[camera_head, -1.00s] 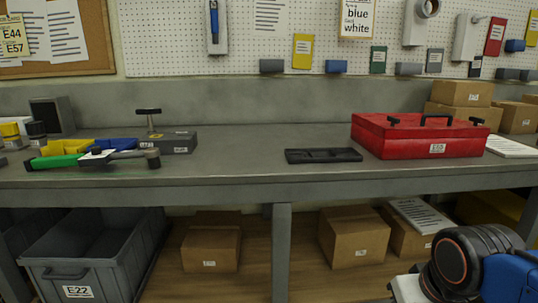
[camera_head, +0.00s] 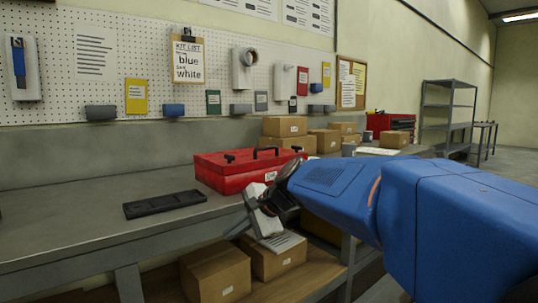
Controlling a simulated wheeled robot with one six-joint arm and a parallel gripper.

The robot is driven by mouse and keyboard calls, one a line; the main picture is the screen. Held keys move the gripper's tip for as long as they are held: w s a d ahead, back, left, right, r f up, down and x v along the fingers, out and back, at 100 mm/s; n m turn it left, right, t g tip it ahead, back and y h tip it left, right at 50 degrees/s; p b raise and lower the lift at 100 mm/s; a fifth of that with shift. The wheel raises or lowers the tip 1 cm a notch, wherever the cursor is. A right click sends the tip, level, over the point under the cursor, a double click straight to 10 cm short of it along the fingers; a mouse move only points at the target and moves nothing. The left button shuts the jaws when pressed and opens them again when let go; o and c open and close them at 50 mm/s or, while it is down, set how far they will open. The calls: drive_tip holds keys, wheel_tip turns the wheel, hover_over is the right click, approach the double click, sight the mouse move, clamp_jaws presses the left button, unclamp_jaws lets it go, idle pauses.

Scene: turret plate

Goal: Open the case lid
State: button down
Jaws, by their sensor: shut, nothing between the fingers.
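The red case (camera_head: 225,178) sits on the workbench in the middle of the head view. Its lid (camera_head: 240,160) is down, with a black handle (camera_head: 266,152) and two dark latches on top. The case's right front corner is partly hidden behind my wrist. My gripper (camera_head: 256,213) is at the end of my blue arm, which comes in from the right. It is shut and empty, in front of the case's right end and near the bench's front edge. It looks apart from the case, though the exact gap cannot be told.
A black tray (camera_head: 165,204) lies on the bench left of the case. Cardboard boxes (camera_head: 284,127) stand behind it to the right. More boxes (camera_head: 215,276) sit on the lower shelf. A pegboard (camera_head: 60,100) backs the bench. The bench front (camera_head: 60,235) at left is clear.

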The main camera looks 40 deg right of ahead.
drive_tip(key=w+d+r+m+t, duration=0.2)
drive_tip(key=w+d+r+m, duration=0.3)
drive_tip(key=w+d, duration=0.15)
drive_tip(key=m+t+h, duration=0.3)
drive_tip(key=m+t, duration=0.3)
drive_tip(key=m, duration=0.7)
approach(271, 158)
drive_tip(key=w, duration=0.6)
drive_tip(key=w+r, duration=0.1)
drive_tip(key=w, duration=0.2)
drive_tip(key=shift+w+a, duration=0.25)
drive_tip(key=shift+a, duration=0.1)
drive_tip(key=shift+r, duration=0.1)
